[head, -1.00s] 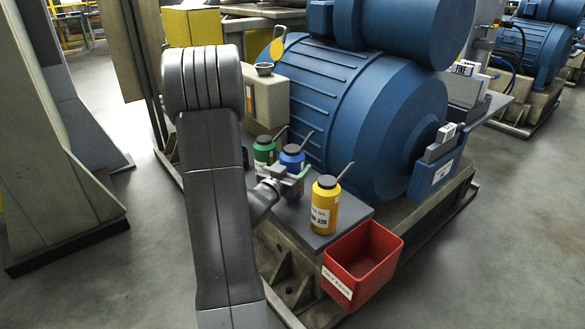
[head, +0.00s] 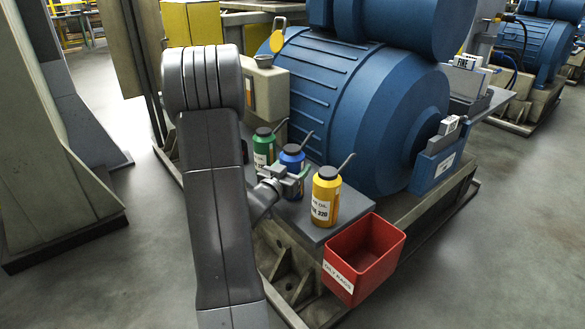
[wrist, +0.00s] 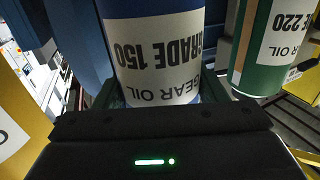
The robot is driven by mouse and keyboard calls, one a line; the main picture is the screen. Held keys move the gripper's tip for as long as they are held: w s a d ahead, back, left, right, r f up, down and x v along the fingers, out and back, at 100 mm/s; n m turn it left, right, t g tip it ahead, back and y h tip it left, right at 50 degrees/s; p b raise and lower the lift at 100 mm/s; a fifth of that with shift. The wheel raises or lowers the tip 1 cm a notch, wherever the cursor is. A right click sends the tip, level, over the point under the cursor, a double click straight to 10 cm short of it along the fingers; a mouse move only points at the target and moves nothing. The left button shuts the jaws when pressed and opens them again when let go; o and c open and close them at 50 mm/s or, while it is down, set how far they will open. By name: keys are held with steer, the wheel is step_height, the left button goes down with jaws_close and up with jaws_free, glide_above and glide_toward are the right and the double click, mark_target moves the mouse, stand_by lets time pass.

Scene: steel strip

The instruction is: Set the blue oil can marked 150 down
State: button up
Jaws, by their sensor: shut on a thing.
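The blue oil can (head: 292,158) stands upright between the green can and the yellow can at the grey shelf. In the wrist view its white label (wrist: 155,60) reads GEAR OIL GRADE 150, upside down. My gripper (head: 296,178) is shut around the can's body, with a finger on each side of it.
The green can (head: 264,148), marked 220 in the wrist view (wrist: 272,40), is close on one side. A large blue motor (head: 370,110) stands behind.

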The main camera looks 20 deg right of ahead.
steer(key=o, duration=1.5)
steer(key=shift+f, duration=0.1)
steer(key=p+v, duration=0.1)
steer(key=v, duration=1.3)
steer(key=shift+w+d, duration=0.1)
steer(key=b+x, duration=0.1)
steer(key=x, duration=1.2)
steer(key=shift+w+d, duration=0.2)
steer(key=shift+r, duration=0.3)
steer(key=shift+f, duration=0.1)
